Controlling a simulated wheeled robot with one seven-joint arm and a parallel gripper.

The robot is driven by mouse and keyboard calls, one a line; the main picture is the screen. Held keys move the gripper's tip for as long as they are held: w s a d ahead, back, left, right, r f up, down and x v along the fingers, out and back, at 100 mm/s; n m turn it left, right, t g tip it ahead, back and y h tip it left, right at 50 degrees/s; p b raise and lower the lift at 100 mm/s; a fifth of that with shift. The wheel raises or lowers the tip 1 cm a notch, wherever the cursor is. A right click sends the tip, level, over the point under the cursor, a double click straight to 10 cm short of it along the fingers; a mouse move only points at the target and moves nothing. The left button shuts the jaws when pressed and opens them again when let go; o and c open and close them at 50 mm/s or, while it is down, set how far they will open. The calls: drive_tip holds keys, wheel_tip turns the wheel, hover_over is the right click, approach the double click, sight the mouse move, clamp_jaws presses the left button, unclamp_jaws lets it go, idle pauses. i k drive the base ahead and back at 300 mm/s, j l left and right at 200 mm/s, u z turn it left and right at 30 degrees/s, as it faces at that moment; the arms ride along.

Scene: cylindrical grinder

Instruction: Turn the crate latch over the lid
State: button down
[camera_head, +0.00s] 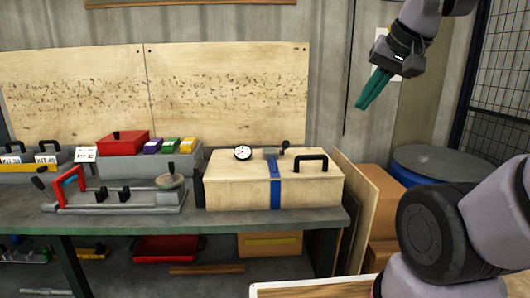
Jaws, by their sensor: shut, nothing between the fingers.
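A pale wooden crate (235,192) stands on the workbench, its lid (310,176) lying flat on top. A black handle (311,158) is fixed on the lid's right part. A blue band (275,190) runs over the lid and down the front. At the band's rear end is a small grey piece with a dark knob (284,145), which looks like the latch; its exact turn is too small to tell. My gripper (364,105), with teal fingers, is shut and empty. It hangs in the air above and right of the crate, well apart from it.
A round dial gauge (242,153) is at the lid's back left. A blue drum (435,163) and cardboard boxes (369,185) are at the right.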

sight(198, 167)
drive_tip(key=i+j+u, duration=0.2)
drive_tip(key=u, duration=0.2)
drive_tip(key=i+j+u, duration=0.2)
drive_tip(key=u, duration=0.15)
drive_tip(key=i+j+u, duration=0.1)
drive_tip(key=i+u, duration=0.3)
drive_tip(key=k, duration=0.1)
